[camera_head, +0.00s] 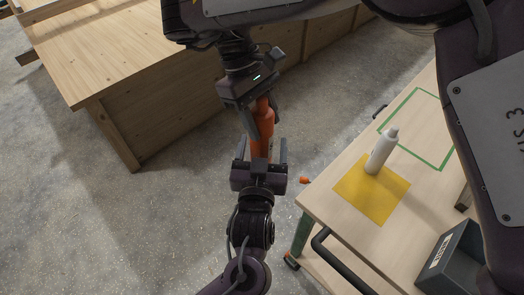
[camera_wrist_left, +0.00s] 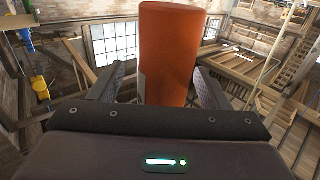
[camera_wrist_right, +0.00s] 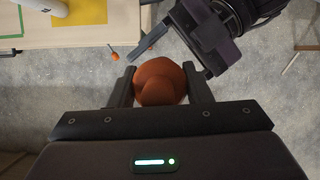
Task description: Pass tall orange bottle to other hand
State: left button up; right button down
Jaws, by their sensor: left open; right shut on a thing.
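The tall orange bottle (camera_head: 259,148) hangs in the air between my two grippers, roughly upright. My right gripper (camera_head: 262,115) points down from above and is shut on the bottle's upper part. The right wrist view looks down on the bottle's rounded top (camera_wrist_right: 158,84) between the fingers. My left gripper (camera_head: 262,150) points up from below and is open, its fingers on either side of the bottle's lower end. In the left wrist view the bottle's lower part (camera_wrist_left: 168,50) rises between the spread fingers; whether they touch it cannot be told.
A workbench (camera_head: 322,198) stands at right with a white bottle (camera_head: 382,151) on a yellow mat (camera_head: 364,199), a green outline and a dark bin (camera_head: 452,262). A small orange item (camera_head: 304,180) shows by its corner. A wooden counter (camera_head: 110,50) is at upper left. Concrete floor lies below.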

pick_arm(q)
jog(key=shift+c, duration=0.2)
jog(key=c, duration=1.2)
jog(key=shift+c, duration=0.2)
pick_arm(e)
jog(key=c, duration=0.7)
grip_release()
jog(key=shift+o, duration=0.2)
jog(key=shift+a, duration=0.1)
